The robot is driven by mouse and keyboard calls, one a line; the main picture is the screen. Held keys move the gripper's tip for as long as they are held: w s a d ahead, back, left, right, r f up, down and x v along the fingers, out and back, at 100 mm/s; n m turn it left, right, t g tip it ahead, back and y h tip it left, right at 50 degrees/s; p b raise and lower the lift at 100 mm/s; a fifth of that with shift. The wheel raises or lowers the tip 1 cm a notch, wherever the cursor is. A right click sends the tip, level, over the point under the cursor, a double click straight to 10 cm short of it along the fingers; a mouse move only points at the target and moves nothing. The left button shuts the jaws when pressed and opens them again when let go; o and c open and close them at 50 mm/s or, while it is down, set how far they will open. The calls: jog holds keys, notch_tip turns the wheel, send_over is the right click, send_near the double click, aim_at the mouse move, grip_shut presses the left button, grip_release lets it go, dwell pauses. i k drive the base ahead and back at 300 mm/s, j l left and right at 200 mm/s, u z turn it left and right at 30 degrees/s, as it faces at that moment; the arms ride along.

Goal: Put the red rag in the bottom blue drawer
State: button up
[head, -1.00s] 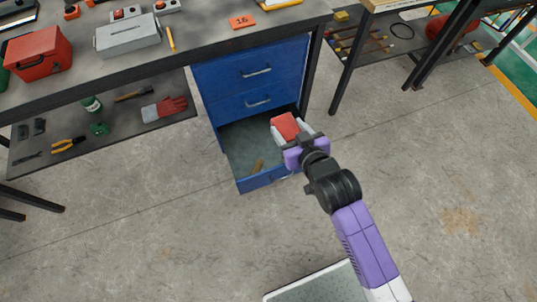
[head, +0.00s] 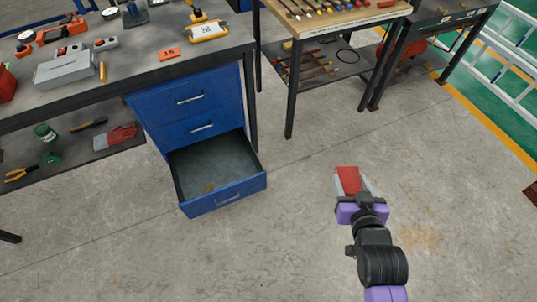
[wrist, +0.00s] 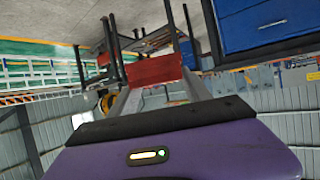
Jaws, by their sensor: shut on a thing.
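The red rag (head: 348,181) is held between the fingers of my gripper (head: 352,186), over bare floor to the right of the blue drawer unit. In the wrist view the rag (wrist: 154,70) shows as a red block between the two fingertips. The bottom blue drawer (head: 227,197) is pulled open. The drawers above (head: 190,98) are shut.
A workbench (head: 130,75) stands over the drawers, with a grey metal box (head: 64,68) and other items on top. Its lower shelf (head: 90,150) holds gloves and tools. A second table (head: 292,85) stands behind at the right. The floor around the drawer's front is clear.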

aim_at(240, 176)
jog(key=i+j+z, duration=0.15)
jog(key=j+z, duration=0.5)
jog(key=j, duration=0.2)
jog(key=i+j+z, duration=0.1)
jog(key=j+z, duration=0.25)
jog(key=j, duration=1.75)
jog(key=i+j, duration=0.1)
jog(key=j, duration=1.65)
